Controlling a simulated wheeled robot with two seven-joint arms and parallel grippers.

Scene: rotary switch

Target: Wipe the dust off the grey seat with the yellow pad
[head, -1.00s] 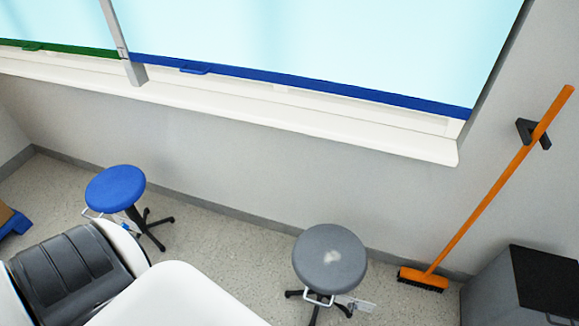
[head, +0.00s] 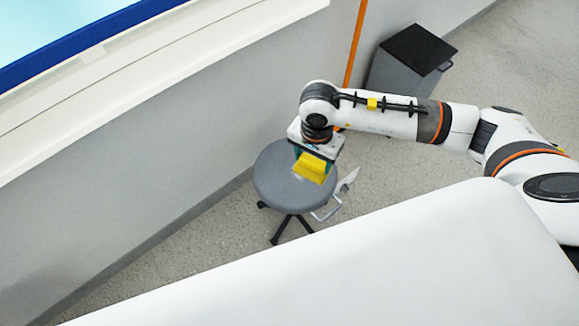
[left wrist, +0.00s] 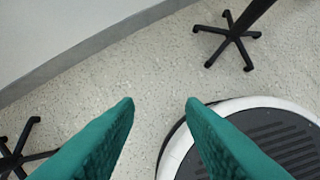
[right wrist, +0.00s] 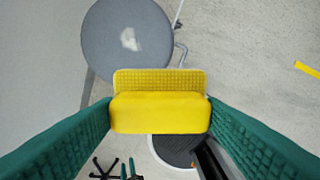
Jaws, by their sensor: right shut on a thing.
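The grey seat (head: 268,185) is the round top of a stool by the wall; it also shows in the right wrist view (right wrist: 105,45). A pale dust patch (right wrist: 130,39) lies near the middle of the seat. In the head view the pad and gripper mostly cover that part. My right gripper (head: 313,158) is shut on the yellow pad (head: 312,168), which shows between its green fingers in the right wrist view (right wrist: 160,113). The pad appears above the seat, apart from it in the right wrist view. My left gripper (left wrist: 160,101) is open and empty over the floor.
A grey cabinet with a black top (head: 415,50) stands behind the stool, near the orange broom handle (head: 356,40). The wall and window sill (head: 150,90) run along the left. Black stool feet (left wrist: 228,38) show in the left wrist view.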

